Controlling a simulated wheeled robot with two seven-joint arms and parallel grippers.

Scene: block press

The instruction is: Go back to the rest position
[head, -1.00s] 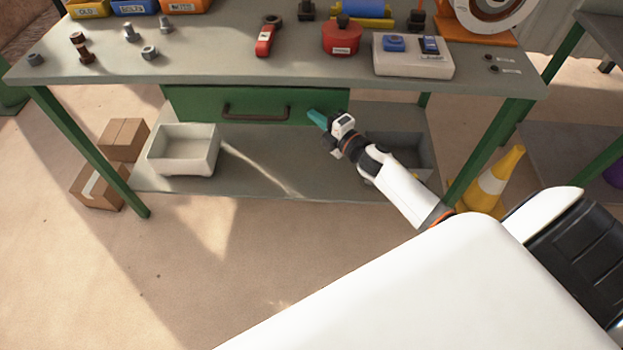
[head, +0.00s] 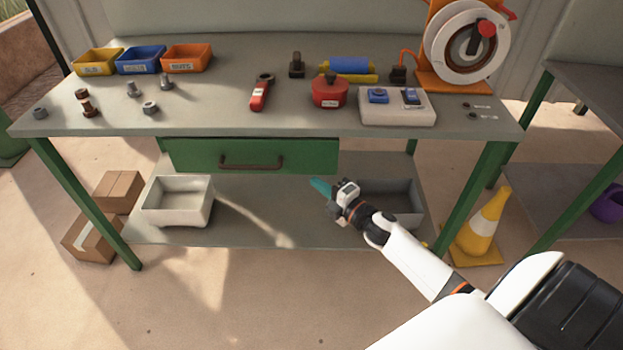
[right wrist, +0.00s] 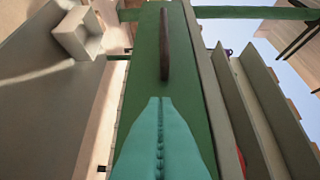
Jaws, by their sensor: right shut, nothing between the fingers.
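My right gripper (head: 322,188) is in front of the workbench (head: 420,124), below the level of its top and lower than the drawer. Its teal fingers are shut with nothing between them. In the right wrist view the shut fingers (right wrist: 160,135) point toward the green drawer front and its dark handle (right wrist: 164,45), apart from the handle. The green drawer (head: 255,157) looks closed in the head view. My left gripper is not in view.
A white bin (head: 178,202) and a grey bin (head: 405,203) stand on the lower shelf. A yellow cone (head: 480,225) stands by the right bench leg. Cardboard boxes (head: 90,238) lie at the left. The bench top holds bolts, trays, a red tin (head: 329,93) and a switch box (head: 398,108).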

